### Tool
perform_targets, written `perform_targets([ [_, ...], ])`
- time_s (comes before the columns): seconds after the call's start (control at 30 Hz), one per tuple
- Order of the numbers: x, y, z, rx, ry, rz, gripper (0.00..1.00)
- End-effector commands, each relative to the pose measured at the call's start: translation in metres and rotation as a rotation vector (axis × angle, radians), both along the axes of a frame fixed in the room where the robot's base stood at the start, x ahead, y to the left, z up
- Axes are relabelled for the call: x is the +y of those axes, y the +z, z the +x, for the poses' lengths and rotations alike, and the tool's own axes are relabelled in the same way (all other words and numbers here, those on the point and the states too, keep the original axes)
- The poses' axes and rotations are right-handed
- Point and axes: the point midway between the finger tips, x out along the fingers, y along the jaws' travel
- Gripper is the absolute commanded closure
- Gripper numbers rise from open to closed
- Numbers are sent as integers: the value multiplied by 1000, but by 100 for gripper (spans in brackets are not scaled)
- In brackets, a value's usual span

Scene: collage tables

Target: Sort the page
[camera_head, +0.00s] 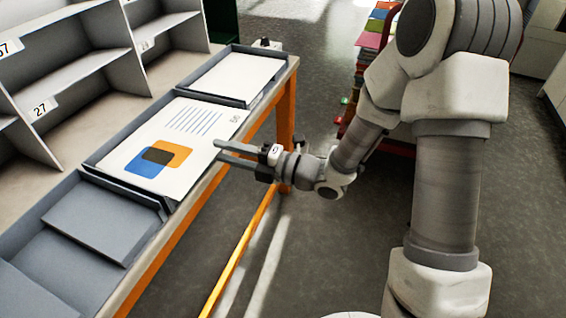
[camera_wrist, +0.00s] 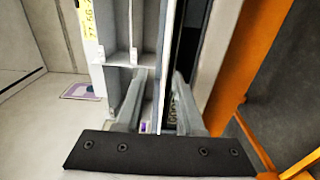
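A white page (camera_head: 190,165) with overlapping blue and orange shapes, a dark overlap, blue lines and a small unreadable mark lies flat in the middle grey tray (camera_head: 107,150). My gripper (camera_head: 219,150) is at the right edge of this tray, its two fingers apart and pointing left at the page's edge. In the wrist view my gripper (camera_wrist: 160,82) also shows its fingers apart, with thin pale and dark edges between them. I cannot tell whether the fingers touch the page or the tray.
A far tray (camera_head: 250,103) holds a plain white sheet (camera_head: 237,76). A near tray (camera_head: 75,262) holds a grey panel (camera_head: 104,220). Coloured stacks (camera_head: 372,40) stand behind.

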Motion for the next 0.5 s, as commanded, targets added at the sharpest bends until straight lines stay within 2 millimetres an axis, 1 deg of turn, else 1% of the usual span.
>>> perform_targets([
  [0.03,-11,2,-4,4,-4,-1,63],
  [0.3,-74,2,-26,3,-7,-1,63],
  [0.5,-114,2,-42,1,-4,0,63],
])
